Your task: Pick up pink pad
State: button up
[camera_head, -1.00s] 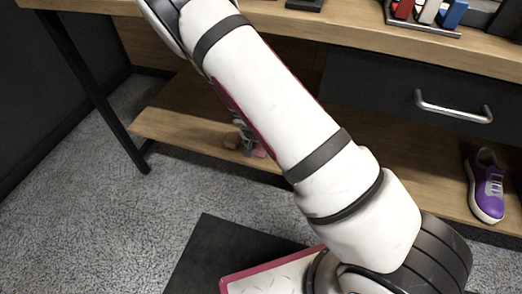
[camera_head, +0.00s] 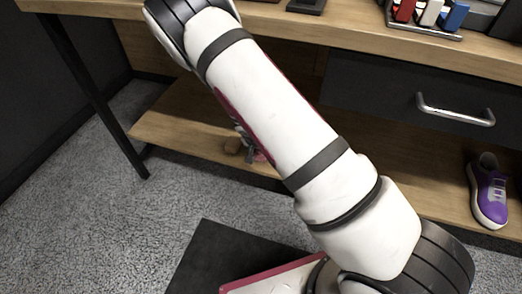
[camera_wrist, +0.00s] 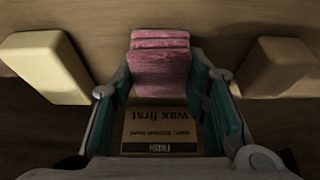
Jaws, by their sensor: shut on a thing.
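Several pink pads (camera_wrist: 160,42) stand in a row in the wrist view, at the top centre. The nearest pink pad (camera_wrist: 159,76) is between the fingertips of my gripper (camera_wrist: 162,82), whose teal inner faces lie along its two sides. My gripper is shut on this pad. In the head view my gripper (camera_head: 248,150) is small and partly hidden behind my arm, over the lower shelf. A bit of pink (camera_head: 261,157) shows beside it.
A brown label reading "wax first" (camera_wrist: 160,115) lies below the pads. Cream blocks stand left (camera_wrist: 48,66) and right (camera_wrist: 272,66) of my gripper. A purple sneaker (camera_head: 488,190) is at the shelf's right. The drawer handle (camera_head: 455,112) juts out above.

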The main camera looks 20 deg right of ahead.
jog(key=shift+r, duration=0.45)
notch_tip(320, 180, up, 3)
jog(key=shift+f+p, duration=0.1)
jog(key=shift+p, duration=1.05)
jog(key=s+d+p, duration=0.1)
jog(key=s+d, duration=0.1)
jog(key=s, duration=0.5)
jog(key=s+d+r+p, duration=0.1)
jog(key=s+d+p, duration=0.1)
jog(key=s, duration=0.6)
jog(key=shift+s+d+r, duration=0.15)
jog(key=shift+d, duration=0.2)
jog(key=o, duration=0.5)
jog(key=shift+c, duration=0.2)
jog(key=c, duration=0.5)
jog(key=shift+s, duration=0.1)
